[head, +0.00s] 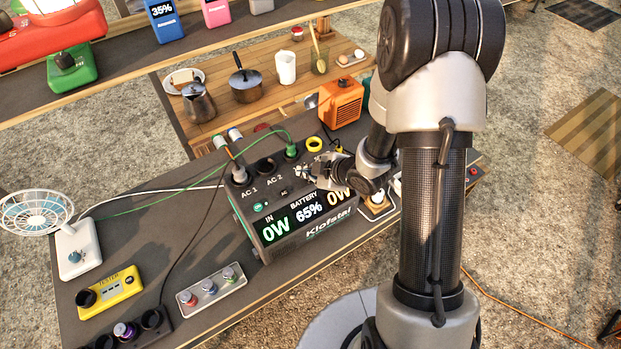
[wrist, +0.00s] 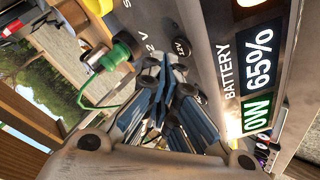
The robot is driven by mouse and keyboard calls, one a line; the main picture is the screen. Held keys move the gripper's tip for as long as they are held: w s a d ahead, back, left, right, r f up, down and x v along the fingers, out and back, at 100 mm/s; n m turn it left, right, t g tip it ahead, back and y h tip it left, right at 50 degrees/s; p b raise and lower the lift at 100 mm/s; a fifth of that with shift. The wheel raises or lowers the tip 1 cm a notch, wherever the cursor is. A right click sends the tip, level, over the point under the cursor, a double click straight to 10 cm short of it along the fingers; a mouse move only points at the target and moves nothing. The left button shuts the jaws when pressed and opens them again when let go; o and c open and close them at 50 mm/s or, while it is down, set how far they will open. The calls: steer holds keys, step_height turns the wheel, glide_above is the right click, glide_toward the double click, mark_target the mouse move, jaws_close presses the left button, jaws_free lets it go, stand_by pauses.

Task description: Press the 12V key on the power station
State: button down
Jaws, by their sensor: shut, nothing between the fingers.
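The power station (head: 312,239), a dark box, stands on the table. Its display reads IN 0W, BATTERY 65% and an orange 0W that my gripper partly covers. My gripper (head: 318,172) is shut and empty over the top panel. In the wrist view its blue-grey fingers (wrist: 172,80) point at the panel close to a round dark key marked 12V (wrist: 181,47). The key looks unlit, and I cannot tell whether the fingers touch the panel. In the head view my gripper hides this key.
A green plug (head: 291,150) with its cable and a yellow-ringed socket (head: 314,144) stand at the panel's back. An orange heater (head: 341,102) is behind. A fan (head: 77,250), a yellow tester (head: 110,291) and a switch box (head: 213,291) lie left and in front.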

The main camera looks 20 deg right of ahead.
mark_target(309, 182)
steer(key=shift+f, duration=0.1)
stand_by(0.5)
steer(key=shift+f+b, duration=0.35)
steer(key=shift+b, duration=0.15)
steer(key=shift+f, duration=0.2)
steer(key=shift+r, duration=0.7)
steer(key=shift+p, duration=0.3)
steer(key=shift+r+p, duration=2.4)
steer(key=shift+r, duration=0.6)
